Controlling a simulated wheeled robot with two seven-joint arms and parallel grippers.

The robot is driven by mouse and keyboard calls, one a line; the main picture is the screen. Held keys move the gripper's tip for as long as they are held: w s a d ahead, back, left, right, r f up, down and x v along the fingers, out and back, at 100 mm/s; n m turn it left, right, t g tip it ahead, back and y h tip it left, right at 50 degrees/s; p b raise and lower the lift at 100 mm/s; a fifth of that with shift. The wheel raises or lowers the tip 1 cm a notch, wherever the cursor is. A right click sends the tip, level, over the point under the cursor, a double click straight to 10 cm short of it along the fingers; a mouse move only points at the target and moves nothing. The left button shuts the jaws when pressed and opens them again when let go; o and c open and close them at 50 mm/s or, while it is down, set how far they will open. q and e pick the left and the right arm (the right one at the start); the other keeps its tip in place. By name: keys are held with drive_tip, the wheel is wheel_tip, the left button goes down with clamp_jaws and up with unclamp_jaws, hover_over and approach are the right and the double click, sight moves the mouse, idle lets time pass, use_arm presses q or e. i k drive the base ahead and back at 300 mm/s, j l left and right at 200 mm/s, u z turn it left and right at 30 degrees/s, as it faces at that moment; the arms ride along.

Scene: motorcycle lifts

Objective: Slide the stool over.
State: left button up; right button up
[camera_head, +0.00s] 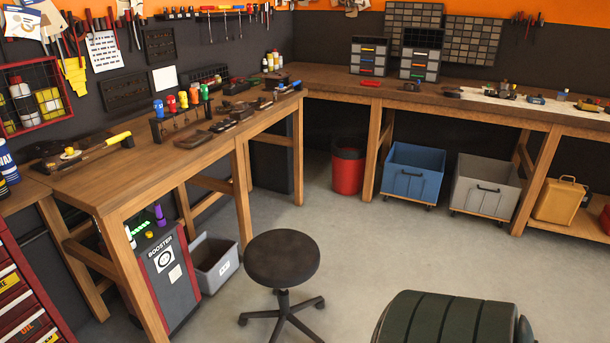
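A round stool (282,258) with a dark brown seat stands on the grey floor in the lower middle. It has a black post and a black base with several legs on casters; the lowest part of the base is cut off by the bottom edge. It stands upright, a little right of the left workbench. Neither of my grippers shows in the head view, and nothing of mine touches the visible part of the stool.
The wooden workbench (120,185) with tools runs along the left, with a booster unit (165,280) and grey bin (215,262) beneath. A dark green ribbed object (445,320) is at the bottom right. Open floor (400,245) lies right of and behind the stool.

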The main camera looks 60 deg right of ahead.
sight(280, 261)
drive_tip(key=z, duration=1.65)
drive_tip(key=l+u, duration=0.1)
drive_tip(key=u, duration=0.4)
drive_tip(key=i+l+u, duration=0.2)
drive_tip(key=l+u, duration=0.15)
drive_tip(key=l, duration=0.2)
drive_tip(key=l+u, duration=0.2)
drive_tip(key=l, duration=0.15)
drive_tip(key=i+l, duration=0.1)
drive_tip(key=l, duration=0.55)
drive_tip(key=i+l+u, duration=0.15)
drive_tip(key=l, duration=1.1)
drive_tip(key=i+j, duration=0.15)
drive_tip(key=i, duration=0.15)
drive_tip(key=u, duration=0.05)
